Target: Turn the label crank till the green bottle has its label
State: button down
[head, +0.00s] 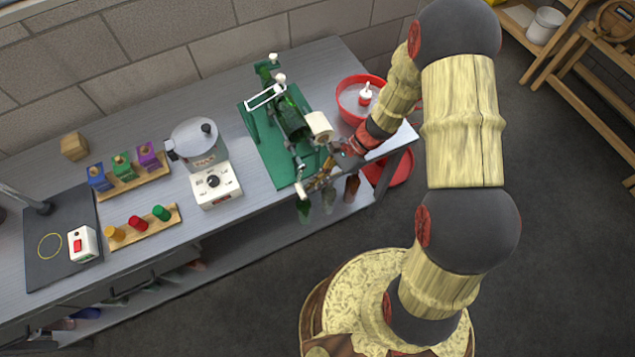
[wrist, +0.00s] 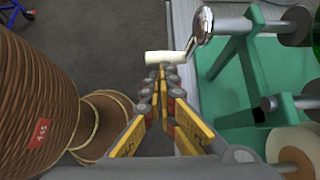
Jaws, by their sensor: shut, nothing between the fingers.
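The green labelling machine (head: 262,135) stands on the bench. The green bottle (head: 291,118) lies in its cradle; I cannot make out a label on it. A pale label roll (head: 319,126) sits at the machine's right side, and a pale roll also shows in the wrist view (wrist: 290,147). The crank has a shiny metal arm (wrist: 199,27) and a white handle (wrist: 163,57) sticking out past the bench's front edge. My gripper (wrist: 162,70) is shut and empty, its fingertips right at the white handle, partly covering it. I cannot tell whether they touch. It also shows in the head view (head: 317,183).
A red basin (head: 352,118) stands right of the machine. A white device with a pot (head: 217,186) stands to its left. Farther left are racks of coloured blocks (head: 122,185) and cylinders (head: 143,227), and a dark mat (head: 50,265). Several bottles sit below the bench.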

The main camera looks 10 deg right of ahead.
aim_at(301, 193)
jog(key=shift+s+a+f+g+y+b, duration=0.15)
jog(key=shift+a+y+b, duration=0.2)
jog(key=shift+y, duration=0.2)
jog(key=shift+a+f+g+y+b, duration=0.15)
jog(key=shift+a+y+b, duration=0.1)
jog(key=shift+y+b, duration=0.25)
jog(key=a+y+b, duration=0.1)
jog(key=y, duration=0.1)
jog(key=a+g+y+b, duration=0.1)
jog(key=y, duration=0.1)
jog(key=shift+s+a, duration=0.2)
jog(key=shift+s, duration=0.2)
jog(key=shift+s+a+r+g+y, duration=0.15)
jog(key=shift+a+y, duration=0.1)
jog(key=shift+y, duration=0.15)
jog(key=shift+a+r+g+y, duration=0.1)
jog(key=shift+a+g+y, duration=0.05)
jog(key=shift+a+y, duration=0.15)
jog(key=shift+a+r, duration=0.15)
jog(key=shift+r, duration=0.05)
jog(key=shift+s+a+r+p, duration=0.15)
jog(key=shift+a+r+p, duration=0.15)
jog(key=shift+a, duration=0.15)
jog(key=shift+s+a, duration=0.15)
jog(key=shift+s, duration=0.1)
jog(key=shift+f, duration=0.15)
